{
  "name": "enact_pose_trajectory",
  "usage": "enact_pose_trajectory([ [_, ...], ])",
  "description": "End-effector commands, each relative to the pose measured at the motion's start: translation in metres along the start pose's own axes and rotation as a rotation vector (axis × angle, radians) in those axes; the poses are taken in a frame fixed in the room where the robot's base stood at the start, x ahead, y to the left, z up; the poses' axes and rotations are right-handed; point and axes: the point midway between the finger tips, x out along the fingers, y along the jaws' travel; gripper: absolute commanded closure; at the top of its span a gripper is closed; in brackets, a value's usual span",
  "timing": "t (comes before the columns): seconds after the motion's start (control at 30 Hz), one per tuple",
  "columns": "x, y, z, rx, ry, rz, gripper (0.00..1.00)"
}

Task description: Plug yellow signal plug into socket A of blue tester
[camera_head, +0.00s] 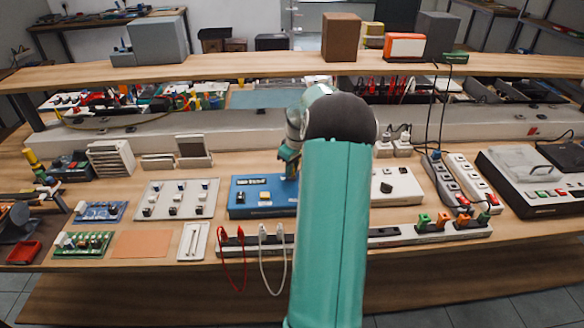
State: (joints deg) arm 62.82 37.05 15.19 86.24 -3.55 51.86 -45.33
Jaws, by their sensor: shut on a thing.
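The blue tester (240,211) is a blue box on the bench, left of my teal arm. Its top has a dark display, small dark parts and a yellowish patch. My arm hides its right end. My gripper (290,172) points down above the right part of the tester. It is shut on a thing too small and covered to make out. I cannot clearly pick out the yellow signal plug or tell which socket is A. I cannot tell whether the held thing touches the tester.
A switch panel (156,212) stands left of the tester. A white box (405,194) is right of my arm. A power strip with red and white leads (263,232) runs along the front. A wooden shelf (220,72) crosses above the bench behind.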

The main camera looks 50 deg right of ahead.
Motion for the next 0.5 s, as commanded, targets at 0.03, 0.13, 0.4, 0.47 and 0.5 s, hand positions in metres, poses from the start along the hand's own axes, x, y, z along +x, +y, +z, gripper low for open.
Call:
enact_pose_trajectory([
  [0.03, 0.0003, -0.0002, -0.0001, 0.000, 0.000, 0.000, 1.00],
  [0.13, 0.0002, -0.0001, 0.0000, 0.000, 0.000, 0.000, 1.00],
  [0.4, 0.0002, -0.0002, -0.0001, 0.000, 0.000, 0.000, 0.65],
  [0.47, 0.0002, -0.0001, -0.0001, 0.000, 0.000, 0.000, 0.59],
  [0.5, 0.0002, -0.0001, -0.0001, 0.000, 0.000, 0.000, 0.59],
])
